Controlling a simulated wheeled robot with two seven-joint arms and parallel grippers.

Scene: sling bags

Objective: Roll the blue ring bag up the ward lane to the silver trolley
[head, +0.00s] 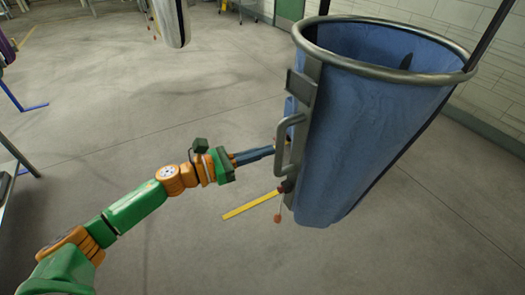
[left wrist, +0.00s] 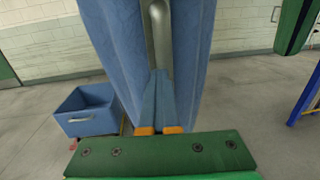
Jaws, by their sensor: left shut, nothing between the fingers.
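The blue ring bag (head: 375,120) hangs from a round metal ring at the right of the head view. A grey loop handle (head: 283,145) stands out from its left side. My left gripper (head: 272,151) is shut and empty, its fingertips close to that handle. The left wrist view shows the shut fingers (left wrist: 158,82) pointing at the handle's lower part (left wrist: 160,40), with the blue cloth (left wrist: 195,60) behind. I cannot tell whether the fingertips touch the handle. My right gripper is out of view. I cannot make out a silver trolley for certain.
A grey hanging bag (head: 171,22) stands at the back. A blue bin (left wrist: 88,110) shows in the left wrist view. A pale block wall (head: 500,90) is behind the bag. The middle floor is clear.

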